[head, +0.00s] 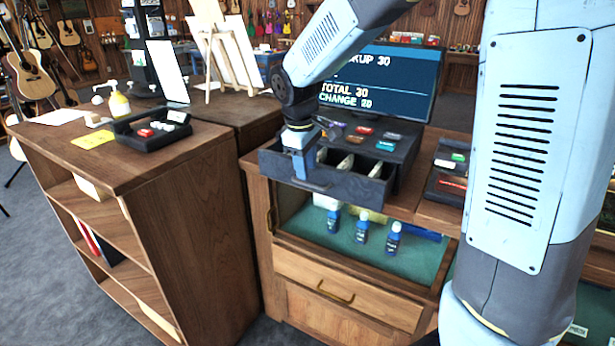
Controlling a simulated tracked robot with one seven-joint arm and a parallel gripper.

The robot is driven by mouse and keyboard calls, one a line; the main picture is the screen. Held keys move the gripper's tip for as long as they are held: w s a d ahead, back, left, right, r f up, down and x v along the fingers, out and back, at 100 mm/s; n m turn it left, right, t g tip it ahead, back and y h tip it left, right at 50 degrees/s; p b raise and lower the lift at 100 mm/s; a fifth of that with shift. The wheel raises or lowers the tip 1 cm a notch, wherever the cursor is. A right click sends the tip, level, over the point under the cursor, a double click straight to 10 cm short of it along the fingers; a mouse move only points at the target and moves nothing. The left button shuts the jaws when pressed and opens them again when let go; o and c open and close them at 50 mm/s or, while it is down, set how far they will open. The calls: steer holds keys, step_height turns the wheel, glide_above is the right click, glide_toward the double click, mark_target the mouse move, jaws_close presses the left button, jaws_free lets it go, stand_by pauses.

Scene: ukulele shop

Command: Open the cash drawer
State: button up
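The cash drawer (345,189) is a dark tray sticking out toward me from its dark housing (405,150) on the wooden counter. It stands open, with several compartments showing; pale dividers or contents can be seen inside. My gripper (311,184) is at the left part of the drawer's front, pointing down, and appears to touch or overlap the front panel. Its fingertips are small and partly merged with the dark front, so I cannot tell whether they are closed on a handle. My wrist hides the drawer's left compartments.
A screen (385,85) reading total 30 and change 20 stands behind the drawer. Blue bottles (362,230) stand on the green shelf below. A wooden shelf unit (180,165) with a black tray (150,138) is at left. Another dark tray (447,185) lies right of the drawer.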

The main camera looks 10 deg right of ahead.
mark_target(308, 184)
steer(key=shift+w+d+f, duration=0.15)
steer(key=shift+f, duration=0.85)
steer(key=shift+w+d+f, duration=0.1)
steer(key=shift+w+f, duration=0.05)
steer(key=shift+f, duration=0.8)
jaws_close()
